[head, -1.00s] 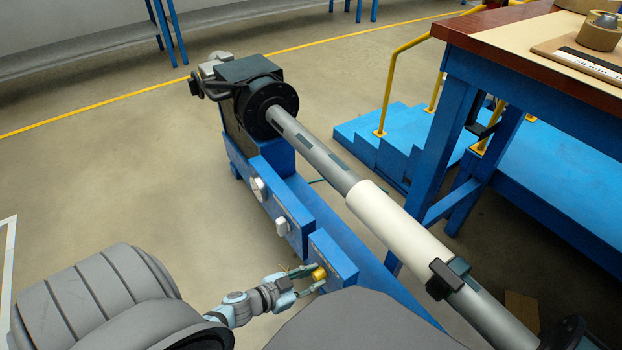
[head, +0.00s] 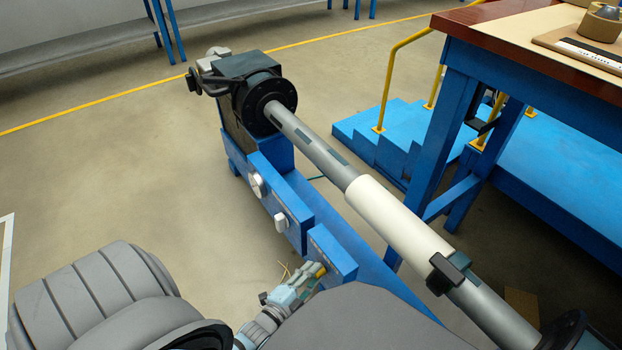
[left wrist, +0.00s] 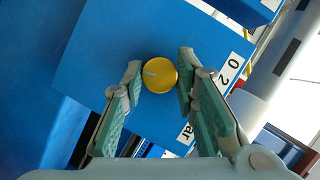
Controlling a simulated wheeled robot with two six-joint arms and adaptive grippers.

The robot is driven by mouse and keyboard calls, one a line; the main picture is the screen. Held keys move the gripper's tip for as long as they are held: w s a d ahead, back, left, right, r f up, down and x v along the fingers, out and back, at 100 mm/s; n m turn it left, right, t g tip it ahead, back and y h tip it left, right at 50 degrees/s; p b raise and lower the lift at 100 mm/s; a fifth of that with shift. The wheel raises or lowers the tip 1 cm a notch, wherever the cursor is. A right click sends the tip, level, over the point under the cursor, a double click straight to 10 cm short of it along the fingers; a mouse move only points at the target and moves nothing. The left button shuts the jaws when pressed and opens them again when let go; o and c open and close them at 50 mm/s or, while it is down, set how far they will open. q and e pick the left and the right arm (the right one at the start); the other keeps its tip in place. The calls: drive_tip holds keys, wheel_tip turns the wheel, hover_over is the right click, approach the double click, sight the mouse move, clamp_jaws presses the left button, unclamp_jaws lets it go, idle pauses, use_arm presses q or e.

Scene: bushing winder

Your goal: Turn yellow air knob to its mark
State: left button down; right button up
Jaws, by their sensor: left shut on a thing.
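The yellow air knob (left wrist: 160,74) sits on the blue panel face (left wrist: 110,45) in the left wrist view. A pale pointer line shows on its face, slanting towards the left. A white label strip with "0", "2" and "ar" lies to the right and below the knob, partly hidden by a finger. My left gripper (left wrist: 160,82) has its fingers on both sides of the knob and is shut on it. In the head view the knob (head: 321,271) is a small yellow patch, mostly hidden by my left gripper (head: 312,276). My right gripper is not in view.
The blue winder (head: 270,190) carries other white knobs (head: 281,223) farther along. A grey shaft with a white sleeve (head: 398,222) runs above it to the right. A blue table (head: 480,90) and blue steps (head: 372,135) stand at the right.

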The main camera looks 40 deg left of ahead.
use_arm(q)
drive_tip(key=shift+d+f+m+t+y, duration=0.1)
drive_tip(key=shift+m+t+y, duration=0.3)
drive_tip(key=shift+m, duration=0.9)
drive_tip(key=c, duration=1.3)
unclamp_jaws()
drive_tip(key=s, duration=0.4)
drive_tip(key=s+r, duration=0.1)
drive_tip(key=s, duration=0.3)
drive_tip(key=s+d, duration=0.1)
drive_tip(key=s, duration=0.3)
drive_tip(key=shift+r, duration=0.15)
